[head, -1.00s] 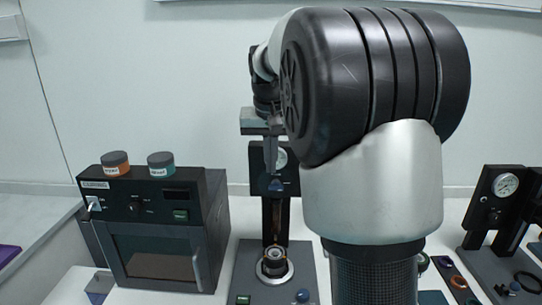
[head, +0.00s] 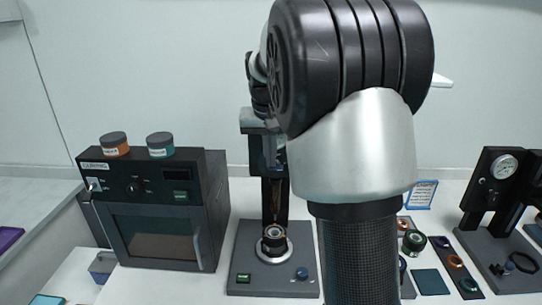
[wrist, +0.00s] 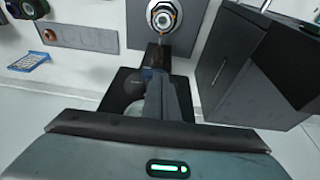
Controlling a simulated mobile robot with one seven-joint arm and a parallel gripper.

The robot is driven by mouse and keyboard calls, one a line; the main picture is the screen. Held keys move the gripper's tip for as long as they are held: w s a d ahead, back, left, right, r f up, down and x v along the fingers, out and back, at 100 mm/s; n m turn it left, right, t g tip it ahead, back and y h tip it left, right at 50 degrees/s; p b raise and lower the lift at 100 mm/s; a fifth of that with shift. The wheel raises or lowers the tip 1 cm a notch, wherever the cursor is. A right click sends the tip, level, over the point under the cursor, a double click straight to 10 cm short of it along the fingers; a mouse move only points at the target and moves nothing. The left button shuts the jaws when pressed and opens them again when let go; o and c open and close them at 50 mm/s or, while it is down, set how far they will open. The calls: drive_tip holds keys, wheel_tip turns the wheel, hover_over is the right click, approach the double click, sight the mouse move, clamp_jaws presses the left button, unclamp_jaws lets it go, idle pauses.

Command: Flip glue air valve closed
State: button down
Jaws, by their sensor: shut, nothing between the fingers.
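The glue station has a dark upright column (head: 275,208) on a grey base (head: 245,259); the column's foot also shows in the wrist view. A round metal holder (head: 274,241) sits on the base and appears at the top of the wrist view (wrist: 163,17). My gripper (head: 270,168) is at the upper part of the column, in front of it. In the wrist view my closed fingers (wrist: 160,78) point toward the column, with nothing visibly held. The air valve cannot be made out clearly; the gripper and arm cover the column's upper area.
A dark oven (head: 150,235) stands close on the left, with two jars, orange (head: 115,144) and teal (head: 160,145), on top. A gauge station (head: 500,190) stands at right.

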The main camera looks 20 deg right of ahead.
drive_tip(key=shift+w+a+g+h+p, duration=0.15)
drive_tip(key=shift+a+g+h+p, duration=0.25)
drive_tip(key=shift+h, duration=0.3)
drive_tip(key=h, duration=0.1)
drive_tip(key=h+p, duration=0.1)
drive_tip(key=shift+w+a+f+n+g+h, duration=0.2)
drive_tip(key=shift+a+f+n+g+h, duration=0.1)
drive_tip(key=shift+a+f+g, duration=0.1)
drive_tip(key=shift+w+a+f, duration=0.15)
drive_tip(key=shift+a+f, duration=0.25)
drive_tip(key=shift+f, duration=0.3)
drive_tip(key=shift+w+a+f+g+h+b, duration=0.1)
drive_tip(key=shift+f+g+h+b, duration=0.05)
drive_tip(key=shift+f+h+b, duration=0.3)
drive_tip(key=shift+a+f+g+h+b, duration=0.15)
drive_tip(key=shift+f+h+b, duration=0.1)
drive_tip(key=shift+f+b, duration=0.25)
drive_tip(key=shift+d, duration=0.1)
idle(0.6)
